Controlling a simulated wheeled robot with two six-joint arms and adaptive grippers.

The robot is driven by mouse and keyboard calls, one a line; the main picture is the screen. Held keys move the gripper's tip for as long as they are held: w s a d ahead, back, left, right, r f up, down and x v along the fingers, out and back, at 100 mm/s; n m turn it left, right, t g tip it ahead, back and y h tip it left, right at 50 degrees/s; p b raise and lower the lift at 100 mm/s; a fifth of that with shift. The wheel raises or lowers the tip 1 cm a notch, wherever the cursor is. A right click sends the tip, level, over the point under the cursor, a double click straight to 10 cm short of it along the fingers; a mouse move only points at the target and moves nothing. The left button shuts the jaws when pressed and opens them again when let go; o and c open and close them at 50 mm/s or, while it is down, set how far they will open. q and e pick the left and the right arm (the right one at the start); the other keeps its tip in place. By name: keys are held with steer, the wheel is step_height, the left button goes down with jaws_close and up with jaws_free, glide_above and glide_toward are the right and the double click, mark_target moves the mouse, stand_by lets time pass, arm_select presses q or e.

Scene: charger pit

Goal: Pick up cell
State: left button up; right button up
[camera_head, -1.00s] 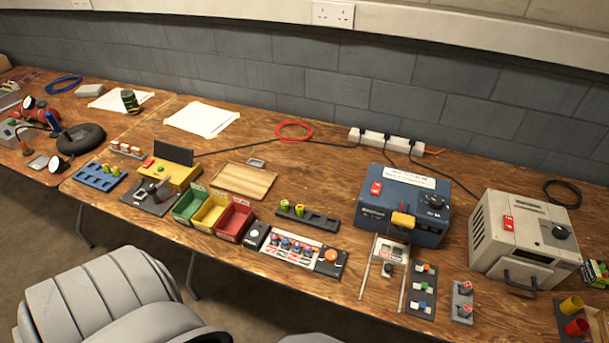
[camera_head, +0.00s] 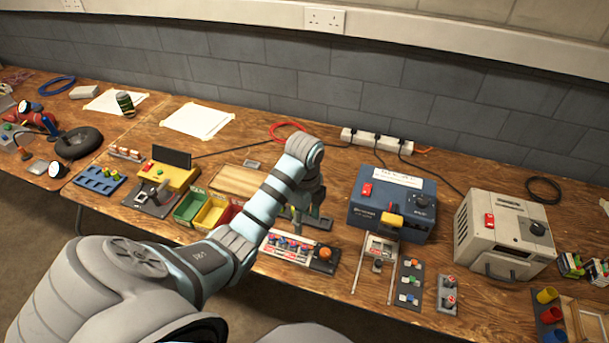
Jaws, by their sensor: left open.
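My left arm reaches in from the lower left. Its open left gripper (camera_head: 308,216) points down over the dark cell holder (camera_head: 322,223) in the middle of the bench. A sliver of green-yellow shows beside the fingers, where two yellow-green cells stood; I cannot tell how close the fingers are to them. My right gripper is not in view.
A panel with coloured knobs and an orange button (camera_head: 325,254) lies just in front. A blue charger box (camera_head: 393,207) and a beige box (camera_head: 500,236) stand to the right. Green (camera_head: 188,208) and yellow (camera_head: 212,214) bins are left; my arm partly hides a red one.

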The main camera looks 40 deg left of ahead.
mark_target(304, 246)
arm_select(q)
step_height(304, 246, down, 14)
steer(key=b, duration=0.3)
steer(key=shift+a+f, duration=0.1)
jaws_close()
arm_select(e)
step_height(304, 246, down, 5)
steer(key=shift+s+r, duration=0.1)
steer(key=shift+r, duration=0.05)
